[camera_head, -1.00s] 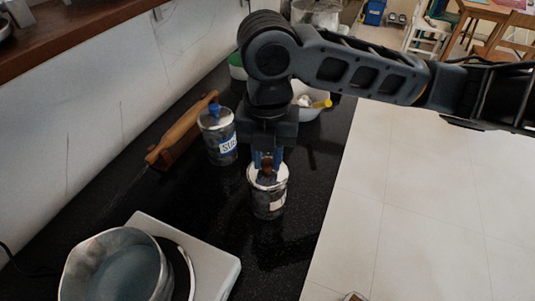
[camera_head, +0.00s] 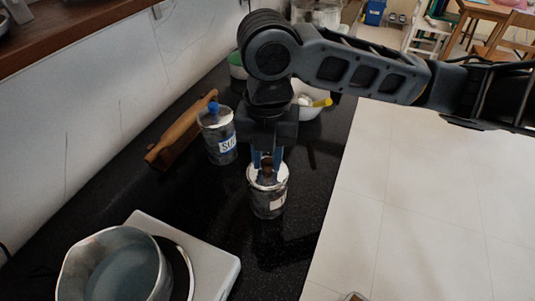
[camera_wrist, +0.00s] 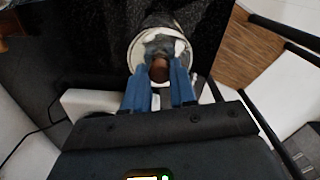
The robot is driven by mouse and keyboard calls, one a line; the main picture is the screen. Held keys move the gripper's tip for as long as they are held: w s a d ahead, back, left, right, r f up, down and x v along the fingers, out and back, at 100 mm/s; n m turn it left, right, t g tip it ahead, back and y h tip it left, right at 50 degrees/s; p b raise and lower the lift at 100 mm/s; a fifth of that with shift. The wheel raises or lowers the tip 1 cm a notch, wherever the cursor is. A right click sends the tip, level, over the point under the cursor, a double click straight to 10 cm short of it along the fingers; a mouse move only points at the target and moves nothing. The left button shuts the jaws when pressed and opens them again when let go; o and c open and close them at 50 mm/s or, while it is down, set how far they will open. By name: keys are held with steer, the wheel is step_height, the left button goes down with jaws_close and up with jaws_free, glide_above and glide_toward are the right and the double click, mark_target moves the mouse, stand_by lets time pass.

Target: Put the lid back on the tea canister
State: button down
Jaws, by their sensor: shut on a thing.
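The tea canister (camera_head: 269,203) is a small grey metal tin with a pale label, standing upright on the dark counter. Its lid (camera_head: 258,183) has a white rim and a brown knob, and is at the canister's mouth. I cannot tell whether it sits fully flush. My gripper (camera_head: 267,170) points straight down over the canister, with its blue fingers shut on the knob. In the wrist view, the brown knob (camera_wrist: 159,70) is between the two blue fingertips (camera_wrist: 160,82), with the pale round rim (camera_wrist: 135,52) around it. The fingers partly hide the lid.
A second canister (camera_head: 216,140) with a blue knob and a blue-lettered label stands just behind left. A metal pot (camera_head: 112,268) on a white hob (camera_head: 222,268) is at the front left. A white bowl (camera_head: 311,110) is behind.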

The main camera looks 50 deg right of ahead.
stand_by(0.3)
steer(key=shift+c, duration=1.8)
jaws_free()
steer(key=shift+r, duration=0.1)
steer(key=shift+r+p, duration=2.65)
steer(key=shift+r, duration=0.8)
steer(key=shift+c, duration=0.3)
jaws_close()
